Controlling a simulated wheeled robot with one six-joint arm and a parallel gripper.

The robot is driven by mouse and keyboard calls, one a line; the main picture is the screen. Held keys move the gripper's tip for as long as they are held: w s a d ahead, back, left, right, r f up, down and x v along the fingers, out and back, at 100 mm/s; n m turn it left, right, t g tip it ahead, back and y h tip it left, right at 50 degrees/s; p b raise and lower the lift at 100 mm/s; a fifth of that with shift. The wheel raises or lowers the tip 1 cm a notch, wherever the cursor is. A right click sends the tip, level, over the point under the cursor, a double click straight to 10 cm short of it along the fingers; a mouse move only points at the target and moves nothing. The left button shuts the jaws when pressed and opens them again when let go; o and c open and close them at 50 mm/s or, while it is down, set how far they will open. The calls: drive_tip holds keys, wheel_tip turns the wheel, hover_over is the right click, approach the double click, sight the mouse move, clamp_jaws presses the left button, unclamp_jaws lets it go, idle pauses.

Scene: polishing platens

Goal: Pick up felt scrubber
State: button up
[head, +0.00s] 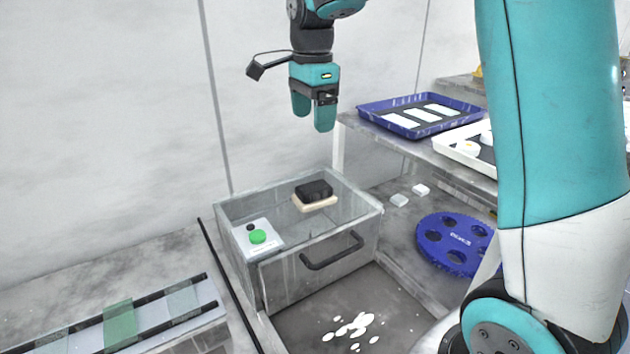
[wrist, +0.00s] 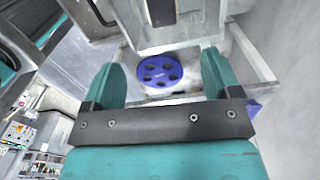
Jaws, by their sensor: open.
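The felt scrubber (head: 314,190), a dark block on a light tan base, rests inside or on the clear-walled box (head: 280,277) in the head view. My gripper (head: 313,122) hangs above and slightly behind the box, teal fingers pointing down, apart from the scrubber. In the wrist view my gripper (wrist: 162,85) is open with nothing between its fingers. I cannot pick out the scrubber in the wrist view.
The box has a dark front handle (head: 332,251) and a panel with a green button (head: 258,236). A blue holed disc (head: 453,243) lies to its right; it also shows in the wrist view (wrist: 160,71). A blue tray (head: 383,122) and white tray (head: 448,147) stand on the shelf.

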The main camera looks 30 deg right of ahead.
drive_tip(key=p, duration=0.3)
hover_over(314, 186)
wheel_tip(314, 186, down, 12)
drive_tip(key=shift+s+a+r, duration=0.15)
drive_tip(key=shift+f+p, duration=1)
drive_tip(key=shift+f, duration=1.65)
drive_tip(key=c, duration=1.1)
